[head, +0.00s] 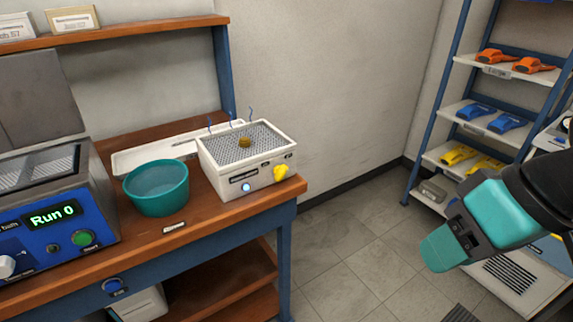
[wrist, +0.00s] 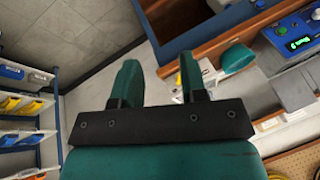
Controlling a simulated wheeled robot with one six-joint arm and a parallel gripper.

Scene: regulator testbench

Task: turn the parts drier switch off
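The white box with a grey mesh top, which looks like the parts drier (head: 222,172), stands at the right end of the wooden bench. A yellow switch knob (head: 281,173) is on its front right, and a blue light (head: 246,187) glows on its front. A small brownish part (head: 245,142) sits on the mesh. My gripper (head: 437,252) is open and empty, over the floor to the right of the bench and apart from the drier. In the wrist view my gripper's two teal fingers (wrist: 157,78) stand apart; the drier is partly hidden behind the right finger.
A teal bowl (head: 156,188) stands left of the drier, with a pale tray (head: 150,156) behind. A blue machine (head: 60,227) reading "Run 0" is at far left. A blue-framed shelf (head: 437,115) with coloured items stands at right. Floor (head: 345,240) between is clear.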

